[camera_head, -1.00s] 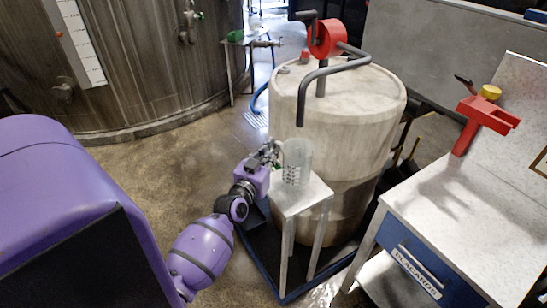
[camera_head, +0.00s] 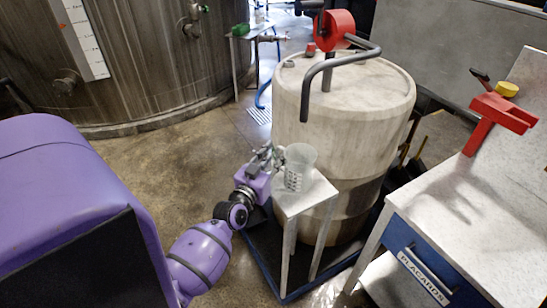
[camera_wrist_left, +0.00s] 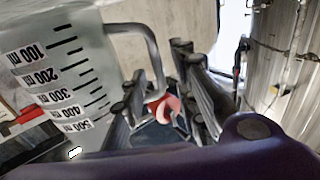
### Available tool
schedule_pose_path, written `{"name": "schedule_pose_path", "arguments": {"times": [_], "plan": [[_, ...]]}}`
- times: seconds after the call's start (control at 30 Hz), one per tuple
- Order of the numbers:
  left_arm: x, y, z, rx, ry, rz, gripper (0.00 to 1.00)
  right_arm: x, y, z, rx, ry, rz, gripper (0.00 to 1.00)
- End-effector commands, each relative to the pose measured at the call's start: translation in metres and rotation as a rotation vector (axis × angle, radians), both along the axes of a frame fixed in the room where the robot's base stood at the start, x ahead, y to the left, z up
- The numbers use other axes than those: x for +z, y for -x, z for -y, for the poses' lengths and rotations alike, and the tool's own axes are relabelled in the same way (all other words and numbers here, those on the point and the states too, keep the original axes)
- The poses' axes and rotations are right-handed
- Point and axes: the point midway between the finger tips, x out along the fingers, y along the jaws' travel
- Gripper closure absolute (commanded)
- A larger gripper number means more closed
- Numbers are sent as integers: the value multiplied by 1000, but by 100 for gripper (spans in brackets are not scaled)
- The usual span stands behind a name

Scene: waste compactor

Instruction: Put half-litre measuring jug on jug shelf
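The half-litre measuring jug (camera_head: 299,168) is a clear, tapered cup with dark markings. In the head view it stands upright over the small white-topped stand (camera_head: 318,197) beside the drum. My left gripper (camera_head: 270,157) is just left of the jug. I cannot tell which surface is the jug shelf.
The big pale drum (camera_head: 340,120) with a red-and-grey crank stands right behind the stand. A bench (camera_head: 480,215) with a red clamp and a blue drawer is at the right. A large tank (camera_head: 130,60) and a small table with a green object (camera_head: 241,30) are at the back left.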

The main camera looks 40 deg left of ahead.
Motion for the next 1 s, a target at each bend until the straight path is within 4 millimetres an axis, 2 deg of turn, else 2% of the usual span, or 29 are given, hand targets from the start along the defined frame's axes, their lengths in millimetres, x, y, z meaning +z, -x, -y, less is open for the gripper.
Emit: {"name": "schedule_pose_path", "arguments": {"times": [0.07, 0.17, 0.5, 0.6, 0.77, 0.87, 0.97, 1.0], "plan": [[5, 0, 0, 0, 0, 3, 73, 3, -2, 0, 1, 0, 4, 60], [2, 11, 2, 1, 0, -2, 73, 1, 1, -1, 3, 0, -2, 60], [0, 82, 16, 0, 0, -5, 73, -8, 7, 0, 3, 2, -13, 60], [1, 99, 19, 1, -1, -4, 73, -10, 7, 2, 0, 3, -14, 60], [2, 114, 23, 0, 2, -3, 73, -10, 5, 2, -6, 3, -8, 60], [-13, 126, 33, -15, 2, -42, 73, -8, 3, 1, -7, 2, -3, 60], [-55, 152, 59, -55, 10, -161, 73, -7, 0, 1, -8, 1, 2, 60], [-77, 168, 74, -76, 12, -228, 73, -6, 0, 1, -8, 1, 4, 60]]}}
